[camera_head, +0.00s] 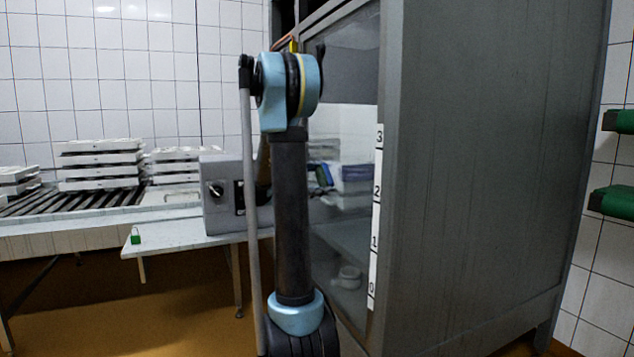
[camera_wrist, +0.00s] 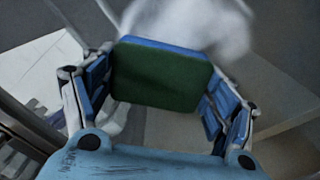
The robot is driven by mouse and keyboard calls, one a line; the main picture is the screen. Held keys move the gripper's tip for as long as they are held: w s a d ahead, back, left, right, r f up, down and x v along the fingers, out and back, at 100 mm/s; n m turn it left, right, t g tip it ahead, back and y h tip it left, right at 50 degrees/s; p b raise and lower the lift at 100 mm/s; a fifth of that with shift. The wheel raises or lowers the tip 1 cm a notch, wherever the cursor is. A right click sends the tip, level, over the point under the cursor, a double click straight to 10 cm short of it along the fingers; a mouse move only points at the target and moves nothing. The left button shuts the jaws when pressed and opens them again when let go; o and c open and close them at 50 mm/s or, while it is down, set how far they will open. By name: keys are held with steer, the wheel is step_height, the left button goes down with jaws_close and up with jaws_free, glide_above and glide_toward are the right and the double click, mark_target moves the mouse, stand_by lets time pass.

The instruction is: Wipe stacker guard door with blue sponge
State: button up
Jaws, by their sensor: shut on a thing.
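The blue sponge (camera_wrist: 160,76) has a blue edge and a dark green face turned to the wrist camera. My gripper (camera_wrist: 160,92) is shut on it, with blue-padded fingers at its left and right sides. The stacker guard door (camera_head: 345,240) is a clear panel in the front of a tall grey cabinet. In the head view my arm stands in front of the door's left part and hides most of the gripper. A small blue and green patch shows just right of the arm, against the door. Whether the sponge touches the door cannot be told.
A numbered white strip (camera_head: 376,215) runs up the door's right edge. The grey cabinet (camera_head: 480,180) fills the right. White moulds (camera_head: 100,165) are stacked on rollers.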

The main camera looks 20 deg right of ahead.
mark_target(342, 175)
steer(key=shift+s, duration=3.6)
steer(key=shift+s+d, duration=0.2)
steer(key=shift+s, duration=1.45)
steer(key=shift+a+r, duration=0.1)
steer(key=shift+r, duration=1.4)
steer(key=w, duration=1.7)
steer(key=shift+w, duration=0.2)
steer(key=a, duration=0.6)
steer(key=shift+s, duration=0.15)
steer(key=shift+a, duration=0.15)
steer(key=shift+a, duration=1.4)
